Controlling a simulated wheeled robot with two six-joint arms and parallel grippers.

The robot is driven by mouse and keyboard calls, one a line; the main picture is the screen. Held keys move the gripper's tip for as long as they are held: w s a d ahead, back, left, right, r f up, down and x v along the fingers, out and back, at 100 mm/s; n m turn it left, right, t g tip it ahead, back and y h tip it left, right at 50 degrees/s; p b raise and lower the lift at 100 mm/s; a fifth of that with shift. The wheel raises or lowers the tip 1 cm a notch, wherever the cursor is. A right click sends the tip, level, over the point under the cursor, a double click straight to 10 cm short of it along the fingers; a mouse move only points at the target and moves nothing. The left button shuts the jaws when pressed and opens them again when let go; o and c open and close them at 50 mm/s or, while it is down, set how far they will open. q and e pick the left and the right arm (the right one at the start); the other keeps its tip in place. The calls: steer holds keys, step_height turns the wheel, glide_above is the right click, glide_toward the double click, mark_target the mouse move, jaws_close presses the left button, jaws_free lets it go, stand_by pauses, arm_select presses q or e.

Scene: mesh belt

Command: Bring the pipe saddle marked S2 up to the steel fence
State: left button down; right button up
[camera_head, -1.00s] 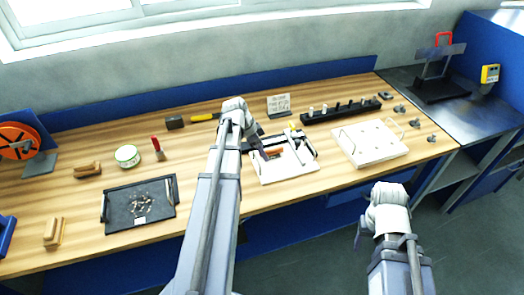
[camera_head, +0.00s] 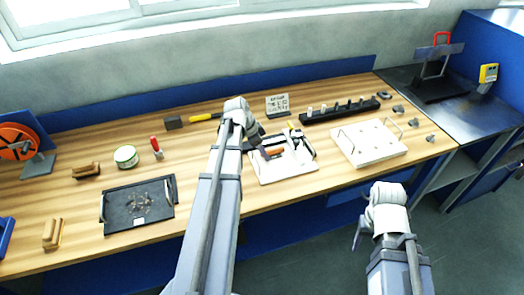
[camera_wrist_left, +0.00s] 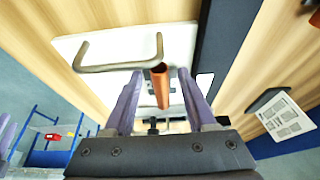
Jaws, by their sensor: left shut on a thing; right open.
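A pale board (camera_head: 287,174) with a wire handle lies at the table's middle, with a copper pipe (camera_head: 275,152) and dark fittings on it. My left gripper (camera_head: 262,137) is over the board's back left part. In the left wrist view the pipe (camera_wrist_left: 161,88) shows between the fingers (camera_wrist_left: 159,82), with gaps beside it. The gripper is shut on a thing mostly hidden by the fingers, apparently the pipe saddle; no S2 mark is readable. I cannot clearly pick out the steel fence. My right gripper (camera_head: 358,238) is open, in front of the table.
A second pale board (camera_head: 368,156) with handles stands to the right, with several small grey parts beyond it. A black rack (camera_head: 340,112) and a printed card (camera_head: 278,104) stand behind. A dark tray (camera_head: 120,210) lies at left.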

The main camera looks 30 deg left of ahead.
arm_select(q)
steer(key=shift+w+d, duration=0.95)
steer(key=shift+w, duration=0.2)
stand_by(0.9)
steer(key=shift+c, duration=0.6)
jaws_free()
steer(key=shift+r, duration=0.1)
steer(key=p+v, duration=0.7)
steer(key=shift+s+r, duration=0.15)
steer(key=shift+r, duration=0.15)
steer(key=s+d+n+g+y, duration=0.1)
steer(key=s+d, duration=0.4)
steer(key=d, duration=0.5)
steer(key=s+d+f+n+g+y, duration=0.1)
steer(key=s+d, duration=0.4)
steer(key=d, duration=0.5)
steer(key=s+d+n+g+y, duration=0.1)
steer(key=s+d+n+y, duration=0.1)
steer(key=s+d, duration=0.4)
steer(key=d, duration=0.4)
steer(key=shift+d+f+g, duration=0.4)
